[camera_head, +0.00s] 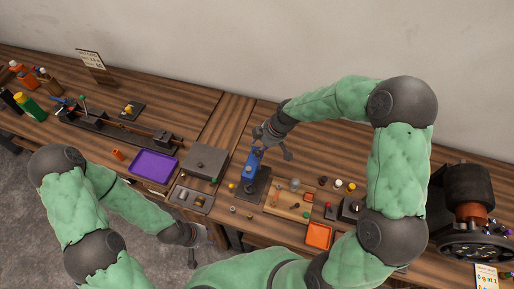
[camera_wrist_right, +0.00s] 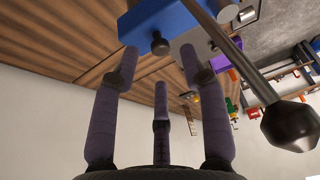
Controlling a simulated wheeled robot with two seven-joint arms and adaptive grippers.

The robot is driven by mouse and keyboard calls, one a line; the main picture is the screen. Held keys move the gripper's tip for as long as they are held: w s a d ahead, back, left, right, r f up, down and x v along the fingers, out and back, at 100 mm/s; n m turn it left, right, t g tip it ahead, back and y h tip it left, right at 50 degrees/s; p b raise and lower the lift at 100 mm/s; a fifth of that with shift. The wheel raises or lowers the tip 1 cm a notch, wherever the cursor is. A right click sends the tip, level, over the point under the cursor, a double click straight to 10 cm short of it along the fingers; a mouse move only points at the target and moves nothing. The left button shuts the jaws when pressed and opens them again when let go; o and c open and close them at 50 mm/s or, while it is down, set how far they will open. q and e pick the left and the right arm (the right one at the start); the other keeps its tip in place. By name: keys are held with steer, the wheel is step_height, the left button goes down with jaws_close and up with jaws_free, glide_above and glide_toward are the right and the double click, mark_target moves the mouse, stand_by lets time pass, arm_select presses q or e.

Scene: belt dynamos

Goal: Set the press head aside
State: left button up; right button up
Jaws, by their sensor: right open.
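The blue press head (camera_head: 252,160) stands upright on a dark base plate (camera_head: 256,184) at the middle of the bench. My right gripper (camera_head: 272,146) is open at the top of the press head. In the right wrist view the blue block (camera_wrist_right: 170,18) lies just beyond the spread fingers (camera_wrist_right: 160,62), with a small dark knob facing them. A dark lever with a ball end (camera_wrist_right: 290,124) sticks out beside it. I cannot tell whether any finger touches the block. My left gripper (camera_head: 200,248) looks open and empty at the bench's front edge.
A grey block (camera_head: 206,161) and a grey tray (camera_head: 191,198) lie left of the press, then a purple tray (camera_head: 153,165). A wooden board (camera_head: 288,203) with small parts, an orange tray (camera_head: 319,236) and a large dark machine (camera_head: 470,215) are to the right.

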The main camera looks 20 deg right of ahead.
mark_target(253, 162)
steer(key=shift+x, duration=1.55)
jaws_close()
